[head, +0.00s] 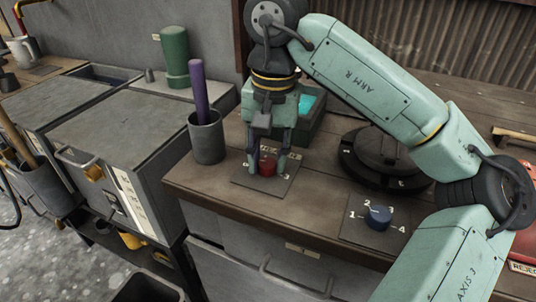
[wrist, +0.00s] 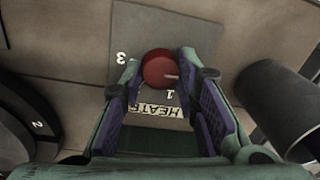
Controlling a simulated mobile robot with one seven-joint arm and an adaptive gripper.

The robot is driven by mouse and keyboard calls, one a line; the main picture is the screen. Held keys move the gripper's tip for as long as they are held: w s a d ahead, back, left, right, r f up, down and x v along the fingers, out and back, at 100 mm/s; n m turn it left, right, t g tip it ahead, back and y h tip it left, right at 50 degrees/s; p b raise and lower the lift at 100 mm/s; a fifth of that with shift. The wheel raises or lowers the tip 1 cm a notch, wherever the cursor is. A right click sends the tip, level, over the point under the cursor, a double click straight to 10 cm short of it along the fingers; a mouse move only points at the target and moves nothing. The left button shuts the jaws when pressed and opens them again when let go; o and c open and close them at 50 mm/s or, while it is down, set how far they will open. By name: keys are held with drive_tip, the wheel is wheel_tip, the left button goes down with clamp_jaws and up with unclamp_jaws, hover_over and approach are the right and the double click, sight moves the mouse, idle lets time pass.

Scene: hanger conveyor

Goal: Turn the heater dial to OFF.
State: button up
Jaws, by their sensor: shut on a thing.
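The heater dial (head: 267,165) is a red round knob on a dark square plate (head: 262,187) near the front edge of the wooden counter. In the wrist view, the dial (wrist: 158,70) sits between the fingertips of my gripper (wrist: 160,76). My gripper (head: 268,160) points down and is shut on the dial from both sides. A pale pointer line on the dial points right in the wrist view, toward the right fingertip. The numbers 3 and 1 and part of a HEATER label (wrist: 155,109) show on the plate. I cannot see an OFF mark; the right finger covers part of the plate.
A grey cup (head: 207,138) with a purple rod stands close left of my gripper. A green tray (head: 307,125) is behind.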

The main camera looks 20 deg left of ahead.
sight(272, 162)
drive_tip(key=o, duration=1.2)
drive_tip(key=shift+c, duration=0.2)
wheel_tip(272, 162, up, 12)
drive_tip(key=shift+d, duration=0.35)
